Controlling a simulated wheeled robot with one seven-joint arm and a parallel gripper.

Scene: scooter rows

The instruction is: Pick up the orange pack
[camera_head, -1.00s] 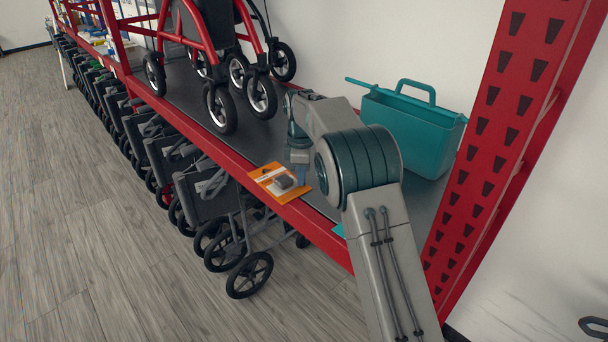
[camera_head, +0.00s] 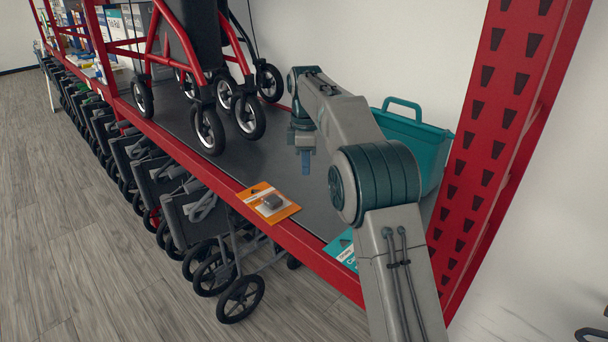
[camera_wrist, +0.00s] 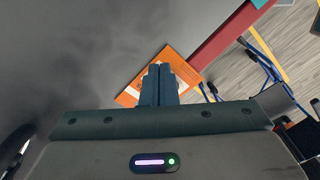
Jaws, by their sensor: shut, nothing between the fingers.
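The orange pack (camera_head: 267,203) is a flat orange card with a white panel and a grey item on its front. It lies on the red front edge of the dark shelf, with one part over the rim. My gripper (camera_head: 306,168) is above the shelf, behind and to the right of the pack, pointing down. It is shut and empty, apart from the pack. In the wrist view, the shut fingers (camera_wrist: 158,72) cover the middle of the orange pack (camera_wrist: 129,95), so its centre is hidden there.
A teal container (camera_head: 421,143) with a handle stands behind my arm. A teal-and-white pack (camera_head: 341,247) lies at the shelf edge to the right. A red-framed wheeled walker (camera_head: 190,45) stands at left on the shelf. A red upright (camera_head: 492,150) bounds the right side. Folded walkers are below.

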